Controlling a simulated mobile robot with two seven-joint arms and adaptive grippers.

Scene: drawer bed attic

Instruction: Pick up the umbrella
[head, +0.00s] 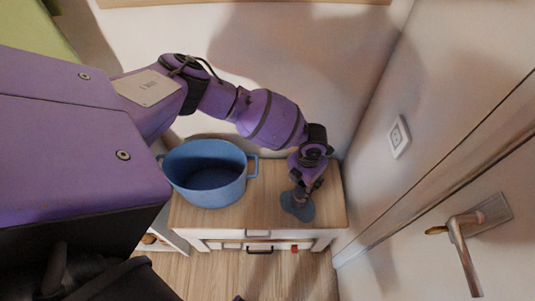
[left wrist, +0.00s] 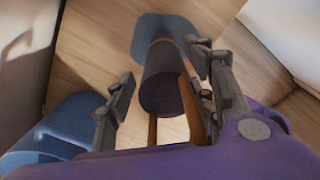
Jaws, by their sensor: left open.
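A dark grey-blue cylinder (left wrist: 165,85) with thin wooden rods beside it stands on a rounded blue-grey base (left wrist: 160,28); I take it for the umbrella, though its shape is not clear. In the head view its blue-grey base (head: 297,207) shows on the small wooden cabinet top (head: 270,208), below my gripper, which hides the rest. My left gripper (head: 301,188) is open and points down over it. In the left wrist view the fingers (left wrist: 165,97) are on either side of the cylinder, the right finger closer to it. My right gripper is not in view.
A large blue pot (head: 207,190) stands on the cabinet's left part, close to my left arm. Walls are behind and to the right. A door with a metal handle (head: 462,240) is at lower right. Wooden floor (head: 225,275) lies in front.

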